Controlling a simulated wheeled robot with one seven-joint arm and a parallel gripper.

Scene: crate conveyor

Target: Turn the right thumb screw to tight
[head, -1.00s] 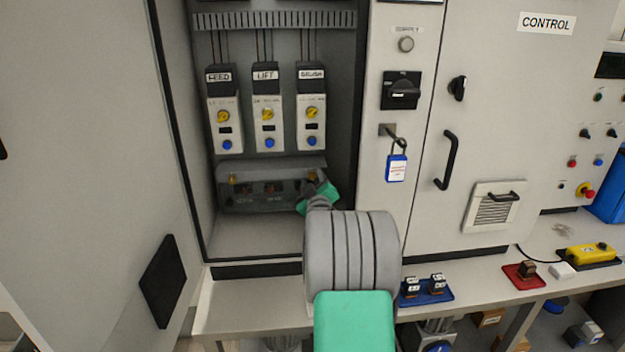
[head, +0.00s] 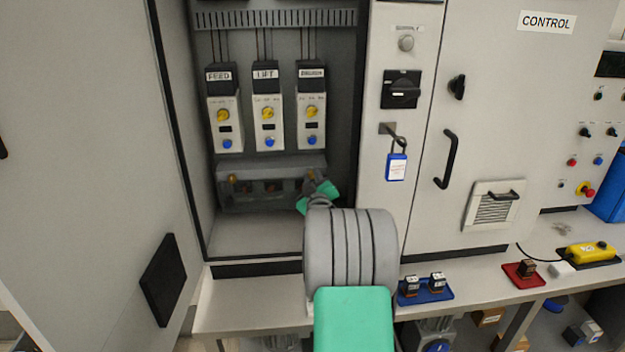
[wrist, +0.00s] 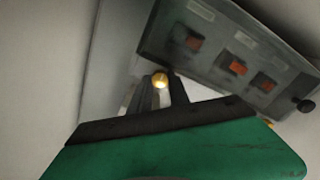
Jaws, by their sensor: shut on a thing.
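The right thumb screw (wrist: 160,80) is a small round brass head, seen in the wrist view between the tips of my gripper (wrist: 160,92). My gripper is shut on it. In the head view my gripper (head: 318,190) reaches into the open cabinet at the right end of a grey block, and the green hand partly covers that corner. The left thumb screw (head: 232,178), also brass, stands free at the block's left end. The grey block (head: 270,206) carries several dull red parts, which also show in the wrist view. I cannot tell how tight the right screw is.
Three modules labelled FEED (head: 225,122), LIFT (head: 268,122) and a blurred third name hang above the block. The cabinet's right wall stands close beside my gripper. A blue padlock (head: 396,167) hangs on the panel to the right. The cabinet floor (head: 250,235) is clear.

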